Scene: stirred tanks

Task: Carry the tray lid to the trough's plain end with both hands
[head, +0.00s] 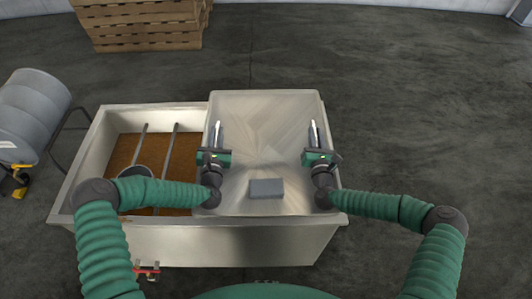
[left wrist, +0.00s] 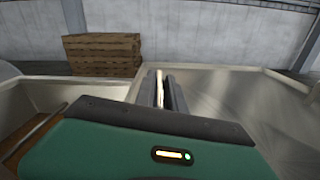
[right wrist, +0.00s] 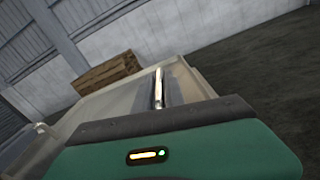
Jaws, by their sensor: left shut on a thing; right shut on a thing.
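The tray lid (head: 262,135) is a broad, shiny metal tray with a raised rim, over the right part of the trough (head: 190,240). A small grey block (head: 266,188) rests on it near its front edge.
The trough's open left part has a brown bed (head: 124,150), two rods across it and a round vessel (head: 136,173), partly behind my left arm. A grey drum (head: 30,112) lies on a stand at the left. A wooden pallet stack (head: 140,22) stands behind. The right floor is clear.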

